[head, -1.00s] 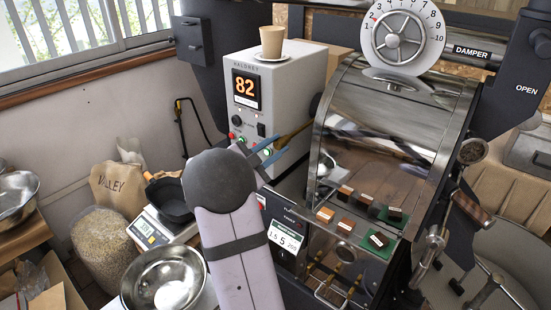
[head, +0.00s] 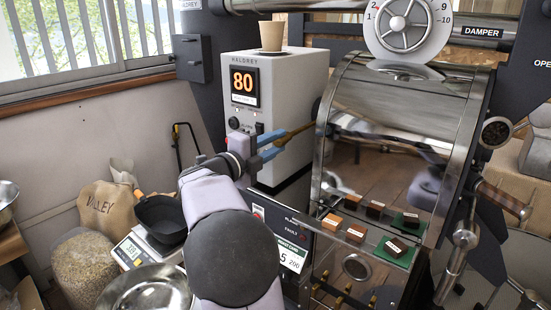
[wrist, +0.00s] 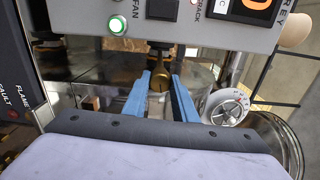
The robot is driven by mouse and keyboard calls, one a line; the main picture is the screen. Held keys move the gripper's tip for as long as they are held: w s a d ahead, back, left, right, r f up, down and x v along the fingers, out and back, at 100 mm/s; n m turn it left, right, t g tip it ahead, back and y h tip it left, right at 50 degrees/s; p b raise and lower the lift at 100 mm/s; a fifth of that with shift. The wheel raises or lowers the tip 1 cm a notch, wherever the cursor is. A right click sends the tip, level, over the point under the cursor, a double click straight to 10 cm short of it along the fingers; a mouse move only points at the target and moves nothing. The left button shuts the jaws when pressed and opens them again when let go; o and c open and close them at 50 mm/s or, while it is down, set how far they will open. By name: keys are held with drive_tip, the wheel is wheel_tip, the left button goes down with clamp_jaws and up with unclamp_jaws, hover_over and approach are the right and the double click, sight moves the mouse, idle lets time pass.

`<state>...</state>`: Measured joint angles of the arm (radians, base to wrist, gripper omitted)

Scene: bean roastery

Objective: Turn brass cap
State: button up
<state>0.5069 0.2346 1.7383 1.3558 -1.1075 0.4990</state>
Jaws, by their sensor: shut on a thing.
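The brass cap (wrist: 158,82) shows in the wrist view, under a short dark stem below a grey control panel. My gripper (wrist: 160,77) has its two blue fingers on either side of the cap and is shut on it. In the head view, my gripper (head: 283,141) points right in front of the grey cabinet. A brownish brass-coloured part (head: 301,130) shows beyond its fingertips, but I cannot tell there where the cap begins. The fingers hide part of it.
The grey cabinet (head: 216,75) reads 80 and carries a paper cup (head: 271,36). The shiny roaster drum (head: 395,110) stands close on the right. A steel bowl (head: 145,292), a scale (head: 128,250) with a black pan and a bean bag (head: 82,268) are at left.

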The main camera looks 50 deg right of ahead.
drive_tip(key=shift+f+m+b, duration=0.1)
drive_tip(key=shift+m+b, duration=1)
drive_tip(key=shift+b, duration=0.15)
drive_tip(key=o, duration=1)
drive_tip(key=shift+o, duration=0.2)
drive_tip(key=a+b, duration=0.1)
drive_tip(key=a, duration=0.6)
drive_tip(key=shift+a, duration=0.15)
